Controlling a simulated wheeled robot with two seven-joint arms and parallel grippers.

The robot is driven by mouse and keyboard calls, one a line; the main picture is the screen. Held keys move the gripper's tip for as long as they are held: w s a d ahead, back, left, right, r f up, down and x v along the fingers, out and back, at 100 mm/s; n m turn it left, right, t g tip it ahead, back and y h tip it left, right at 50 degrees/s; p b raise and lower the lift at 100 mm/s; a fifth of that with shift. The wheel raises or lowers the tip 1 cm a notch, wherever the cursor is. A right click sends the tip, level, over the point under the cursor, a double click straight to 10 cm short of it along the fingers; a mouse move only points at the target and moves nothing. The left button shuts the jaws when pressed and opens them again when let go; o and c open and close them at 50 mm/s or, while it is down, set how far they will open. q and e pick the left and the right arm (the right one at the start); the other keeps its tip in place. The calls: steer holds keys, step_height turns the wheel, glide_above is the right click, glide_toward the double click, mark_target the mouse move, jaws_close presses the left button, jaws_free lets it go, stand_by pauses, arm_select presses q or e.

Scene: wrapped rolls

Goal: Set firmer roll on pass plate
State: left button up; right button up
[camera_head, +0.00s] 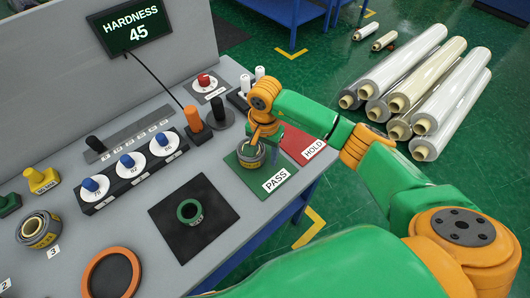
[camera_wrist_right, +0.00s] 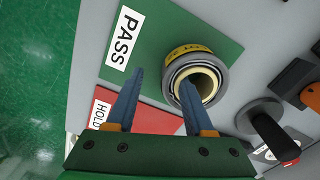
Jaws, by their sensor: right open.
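A wrapped roll (camera_head: 251,158) with a yellow printed band stands on the green PASS plate (camera_head: 278,188). In the right wrist view the roll (camera_wrist_right: 222,62) stands on the green plate (camera_wrist_right: 175,25) with its open core facing the camera. My right gripper (camera_wrist_right: 160,88) is open; one finger overlaps the roll's rim and core, the other is outside it over the plates. I cannot tell whether the finger touches the roll. Another banded roll (camera_head: 38,232) stands at the left by label 3. The display (camera_head: 133,27) reads HARDNESS 45. My left gripper is not in view.
The red HOLD plate (camera_head: 299,143) lies beside the PASS plate. A black mat with a green ring (camera_head: 190,212) is in front. Knobs on a black strip (camera_head: 131,166) and a black-handled post (camera_head: 219,115) stand behind. Large film rolls (camera_head: 440,90) lie on the floor.

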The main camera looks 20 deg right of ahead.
steer(key=shift+r, duration=0.55)
step_height(320, 180, up, 11)
steer(key=b, duration=0.2)
steer(key=shift+r, duration=0.15)
